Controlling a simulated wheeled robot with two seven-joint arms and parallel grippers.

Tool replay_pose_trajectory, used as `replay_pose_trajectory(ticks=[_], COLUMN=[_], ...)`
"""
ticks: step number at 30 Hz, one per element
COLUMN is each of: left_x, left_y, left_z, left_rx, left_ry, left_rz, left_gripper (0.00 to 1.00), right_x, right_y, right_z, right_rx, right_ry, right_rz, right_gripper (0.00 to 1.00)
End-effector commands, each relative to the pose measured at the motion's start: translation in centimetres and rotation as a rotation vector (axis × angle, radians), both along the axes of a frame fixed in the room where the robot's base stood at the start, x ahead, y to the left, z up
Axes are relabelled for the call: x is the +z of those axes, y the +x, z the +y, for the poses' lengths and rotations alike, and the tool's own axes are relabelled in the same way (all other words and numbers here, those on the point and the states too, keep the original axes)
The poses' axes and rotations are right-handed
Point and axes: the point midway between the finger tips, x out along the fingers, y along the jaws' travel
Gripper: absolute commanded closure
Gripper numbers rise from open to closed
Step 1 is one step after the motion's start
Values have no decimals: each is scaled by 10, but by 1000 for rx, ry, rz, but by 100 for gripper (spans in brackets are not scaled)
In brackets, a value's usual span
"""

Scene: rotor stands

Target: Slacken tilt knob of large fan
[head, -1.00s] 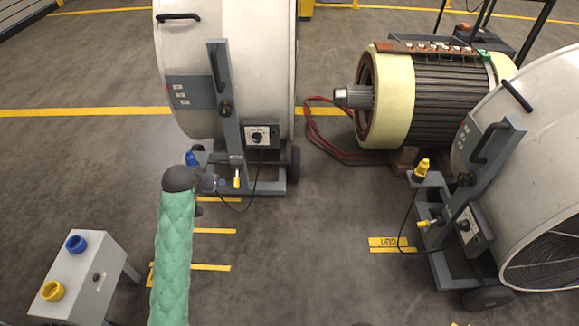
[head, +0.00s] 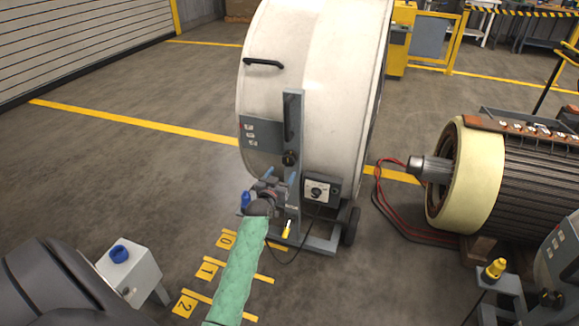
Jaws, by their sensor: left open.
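A large white drum fan (head: 325,85) stands upright on a grey wheeled stand in the middle of the head view. A black round tilt knob (head: 290,159) sits on the stand's grey upright (head: 292,110), below a dark handle. My left gripper (head: 281,175) is open, just below and slightly left of this knob, with its fingers pointing up toward it. A small gap seems to remain between fingertips and knob, though contact is hard to judge. My left arm has a green padded sleeve. My right gripper is not in view.
A control box with a dial (head: 319,191) is on the stand, right of the upright. A blue knob (head: 245,199) and yellow plug (head: 287,229) are near my left gripper. A motor (head: 465,180) with red cables is at right. A grey box (head: 130,272) stands lower left.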

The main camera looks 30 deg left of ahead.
Motion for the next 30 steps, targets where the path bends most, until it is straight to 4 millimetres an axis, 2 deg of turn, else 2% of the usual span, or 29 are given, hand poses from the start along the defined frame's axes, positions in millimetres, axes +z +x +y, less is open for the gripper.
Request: replay_pose_trajectory(ticks=[9, 15, 27, 30], left_x=[1, 0, 0, 0], left_y=[43, 62, 67, 67], left_z=[10, 15, 16, 16], left_rx=[-1, -1, -1, -1], left_ry=[0, -1, 0, 0], left_rz=[0, 2, 2, 2], left_gripper=[32, 32, 32, 52], right_x=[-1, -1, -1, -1], right_y=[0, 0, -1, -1], right_z=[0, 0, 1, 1], right_rx=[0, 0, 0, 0], right_ry=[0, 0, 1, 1], right_rz=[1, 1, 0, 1], right_gripper=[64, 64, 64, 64])
